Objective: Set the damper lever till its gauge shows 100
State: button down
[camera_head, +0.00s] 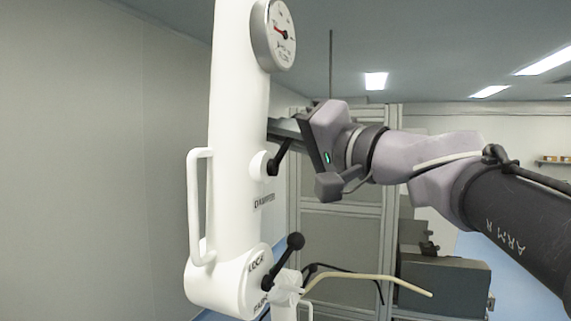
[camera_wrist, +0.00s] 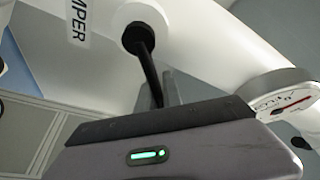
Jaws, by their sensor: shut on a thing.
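The damper lever (camera_head: 278,161) is a thin black rod on a white round hub above the DAMPER label (camera_head: 264,201) on the white column. It tilts up and to the right toward my gripper (camera_head: 284,130). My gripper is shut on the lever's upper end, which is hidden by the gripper. The lever (camera_wrist: 147,72) also shows in the wrist view, running from its hub into the jaws. The round white gauge (camera_head: 284,42) is above, on the column's side; its red needle points left, and its numbers are too small to read. The gauge (camera_wrist: 288,98) is edge-on in the wrist view.
Below, a second black lever with a ball end (camera_head: 284,260) stands by the LOCK label. A white handle (camera_head: 198,205) is on the column's left. Grey cabinets (camera_head: 345,225) and a dark grey box (camera_head: 445,284) stand behind. A pale rod (camera_head: 375,279) sticks out low right.

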jog(key=shift+s+r, duration=0.15)
jog(key=shift+r, duration=0.25)
jog(key=c, duration=1.7)
grip_release()
jog(key=shift+o, duration=1)
jog(key=shift+d, duration=0.1)
jog(key=shift+w+d+f, duration=0.1)
jog(key=shift+w+f, duration=0.1)
jog(key=shift+w, duration=0.05)
